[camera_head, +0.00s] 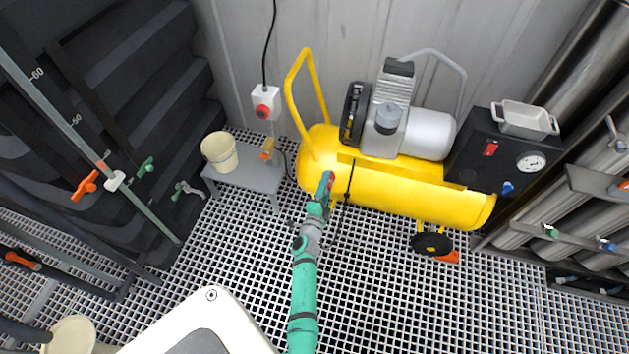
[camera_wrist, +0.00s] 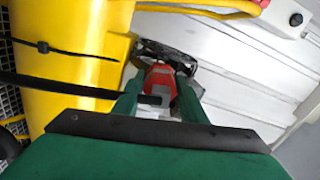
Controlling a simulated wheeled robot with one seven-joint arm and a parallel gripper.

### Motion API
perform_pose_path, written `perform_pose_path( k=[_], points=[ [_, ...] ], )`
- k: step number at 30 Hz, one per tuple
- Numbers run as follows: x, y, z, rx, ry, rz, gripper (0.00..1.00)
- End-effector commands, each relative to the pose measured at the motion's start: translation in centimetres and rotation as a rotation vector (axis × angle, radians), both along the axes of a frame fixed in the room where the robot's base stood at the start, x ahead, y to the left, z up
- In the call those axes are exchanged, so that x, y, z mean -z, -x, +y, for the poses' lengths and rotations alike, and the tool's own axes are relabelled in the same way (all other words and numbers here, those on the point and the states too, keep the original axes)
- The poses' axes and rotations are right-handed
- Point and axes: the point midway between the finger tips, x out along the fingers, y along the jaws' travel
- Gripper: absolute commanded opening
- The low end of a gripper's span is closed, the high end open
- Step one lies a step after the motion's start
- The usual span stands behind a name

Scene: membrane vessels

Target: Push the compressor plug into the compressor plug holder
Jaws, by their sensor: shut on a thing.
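My gripper (camera_head: 326,186) is over the front of the yellow compressor tank (camera_head: 400,192), left of its middle. In the wrist view my gripper (camera_wrist: 158,98) is shut on a red piece with a grey front, which I take to be the compressor plug (camera_wrist: 160,76). A dark, partly hidden shape lies just beyond it. The white wall box with a red round front (camera_head: 266,102) may be the plug holder, but I cannot tell for sure. It also shows at the top right of the wrist view (camera_wrist: 288,16), apart from the plug.
A black cable (camera_head: 268,45) runs up the wall from the box. A cream bucket (camera_head: 220,152) stands on a small grey bench (camera_head: 245,178) left of the compressor. The yellow handle (camera_head: 291,92) rises between box and motor. Floor grating is open in front.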

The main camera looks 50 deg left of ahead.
Motion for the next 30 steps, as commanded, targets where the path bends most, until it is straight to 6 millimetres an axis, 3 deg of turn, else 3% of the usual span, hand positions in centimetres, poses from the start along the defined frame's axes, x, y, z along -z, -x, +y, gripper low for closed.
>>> perform_pose_path(
  k=[9, 30],
  points=[
    [0.2, -2.5, -4.1, 0.003, 0.023, -0.015, 0.02],
    [0.6, -6.4, -10.3, 0.004, 0.059, -0.038, 0.02]
  ],
)
